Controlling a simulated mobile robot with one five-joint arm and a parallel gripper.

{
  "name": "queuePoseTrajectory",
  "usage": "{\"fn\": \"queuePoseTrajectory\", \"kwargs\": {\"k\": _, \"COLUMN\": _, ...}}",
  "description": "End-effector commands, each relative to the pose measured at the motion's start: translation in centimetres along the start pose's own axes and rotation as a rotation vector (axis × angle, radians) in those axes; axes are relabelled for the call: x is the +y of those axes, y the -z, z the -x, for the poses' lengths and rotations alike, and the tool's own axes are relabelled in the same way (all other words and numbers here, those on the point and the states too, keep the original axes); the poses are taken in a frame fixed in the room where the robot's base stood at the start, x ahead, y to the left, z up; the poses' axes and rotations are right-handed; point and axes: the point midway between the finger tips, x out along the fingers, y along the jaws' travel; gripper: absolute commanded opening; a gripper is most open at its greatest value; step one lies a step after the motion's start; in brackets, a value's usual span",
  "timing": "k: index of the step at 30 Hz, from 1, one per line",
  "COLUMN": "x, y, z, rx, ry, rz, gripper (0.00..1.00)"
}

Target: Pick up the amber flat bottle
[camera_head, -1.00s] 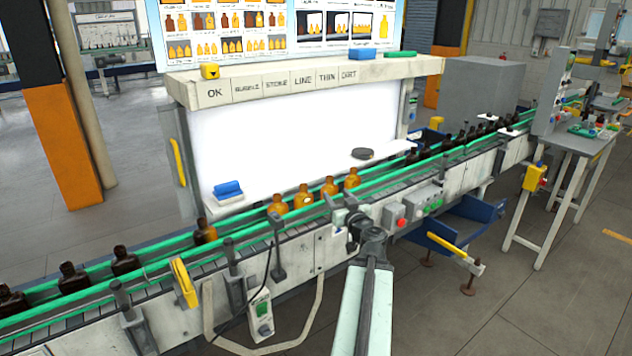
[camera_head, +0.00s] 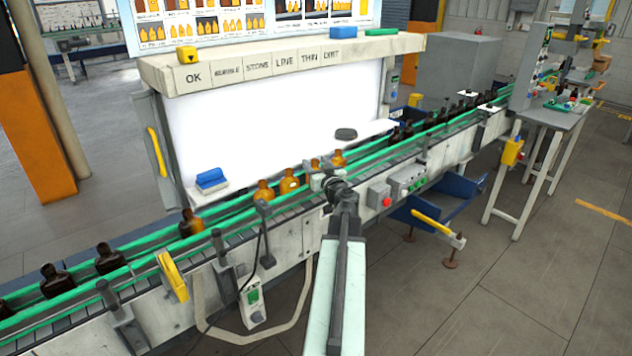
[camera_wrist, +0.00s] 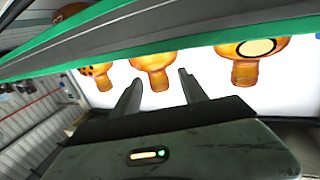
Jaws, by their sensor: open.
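Several amber bottles stand on the conveyor in the head view: one at the left (camera_head: 264,191), one beside it with a pale mark (camera_head: 289,183), and two more (camera_head: 315,164) (camera_head: 338,158) close behind my gripper (camera_head: 324,181). I cannot tell which is the flat one. In the wrist view three amber bottles appear neck down: a dark-spotted one (camera_wrist: 98,74), a plain one (camera_wrist: 152,62) and one with a pale oval (camera_wrist: 246,62). My gripper (camera_wrist: 160,78) is open and empty; the plain bottle's neck appears between its fingers. The bottles' far ends are cut off or hidden.
A green guide rail (camera_wrist: 150,35) crosses the wrist view in front of the bottles. Another amber bottle (camera_head: 191,222) and dark bottles (camera_head: 110,259) stand farther left. A white backlit panel (camera_head: 270,130) stands behind the conveyor. A control box with a red button (camera_head: 380,197) is right of my arm.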

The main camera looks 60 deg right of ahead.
Motion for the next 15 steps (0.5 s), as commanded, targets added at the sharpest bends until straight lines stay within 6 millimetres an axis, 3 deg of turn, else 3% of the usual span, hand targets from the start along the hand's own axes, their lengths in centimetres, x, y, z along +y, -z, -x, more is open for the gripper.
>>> {"fn": "queuePoseTrajectory", "kwargs": {"k": 2, "x": 0.11, "y": 0.03, "z": -1.15, "rx": 0.000, "ry": 0.000, "rz": 0.000, "gripper": 0.50}}
{"fn": "queuePoseTrajectory", "kwargs": {"k": 8, "x": 0.07, "y": 0.03, "z": -1.05, "rx": 0.000, "ry": -0.001, "rz": 0.000, "gripper": 0.50}}
{"fn": "queuePoseTrajectory", "kwargs": {"k": 13, "x": 0.09, "y": 0.03, "z": -1.03, "rx": 0.000, "ry": -0.001, "rz": 0.000, "gripper": 0.03}}
{"fn": "queuePoseTrajectory", "kwargs": {"k": 15, "x": 0.11, "y": 0.03, "z": -1.02, "rx": 0.000, "ry": -0.001, "rz": 0.000, "gripper": 0.00}}
